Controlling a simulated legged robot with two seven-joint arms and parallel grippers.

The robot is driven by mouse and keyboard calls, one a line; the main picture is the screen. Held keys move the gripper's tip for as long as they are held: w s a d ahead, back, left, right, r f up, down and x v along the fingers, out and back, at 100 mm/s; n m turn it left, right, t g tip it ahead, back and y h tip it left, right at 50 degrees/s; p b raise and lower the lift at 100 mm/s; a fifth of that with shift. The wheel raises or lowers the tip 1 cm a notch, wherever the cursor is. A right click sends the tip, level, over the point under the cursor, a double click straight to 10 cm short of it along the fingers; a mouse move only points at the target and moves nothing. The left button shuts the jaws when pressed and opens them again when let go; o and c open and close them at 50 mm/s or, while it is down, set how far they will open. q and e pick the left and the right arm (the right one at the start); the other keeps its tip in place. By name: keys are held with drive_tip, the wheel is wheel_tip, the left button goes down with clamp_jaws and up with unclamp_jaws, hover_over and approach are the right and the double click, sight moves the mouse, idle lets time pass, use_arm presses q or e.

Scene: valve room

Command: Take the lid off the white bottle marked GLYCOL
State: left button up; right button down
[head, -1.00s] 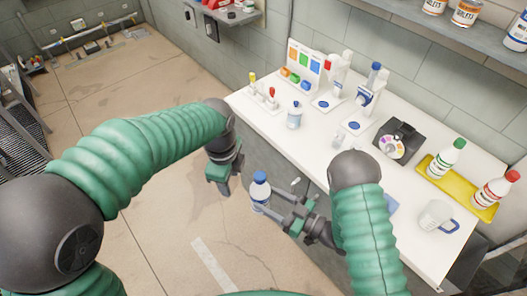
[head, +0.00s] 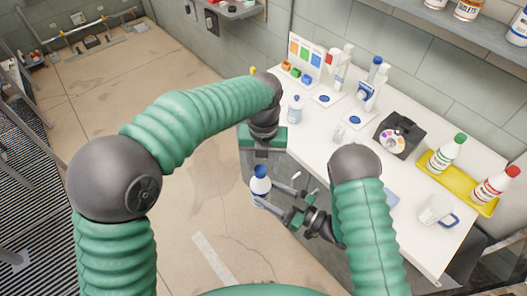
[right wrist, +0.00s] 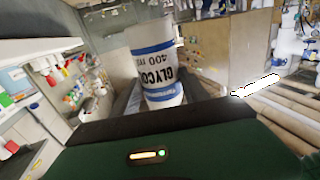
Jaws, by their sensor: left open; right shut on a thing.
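The white GLYCOL bottle (head: 260,186) with a blue lid (head: 260,171) is held in the air beyond the worktop's front edge. My right gripper (head: 268,195) is shut on its body. In the right wrist view the bottle (right wrist: 158,65) shows its GLYCOL label upside down between blue bands; I cannot make out the lid there. The lid is on the bottle in the head view. My left gripper (head: 262,157) is open and empty, pointing down just above the lid in the picture, with a small visible gap. Its fingers are partly hidden.
The white worktop (head: 400,210) lies to the right. Open floor lies to the left.

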use_arm(q)
drive_tip(key=shift+f, duration=0.35)
drive_tip(key=shift+c, duration=0.4)
drive_tip(key=shift+s+d, duration=0.1)
drive_tip(key=shift+d, duration=0.1)
clamp_jaws()
drive_tip(key=shift+r, duration=0.1)
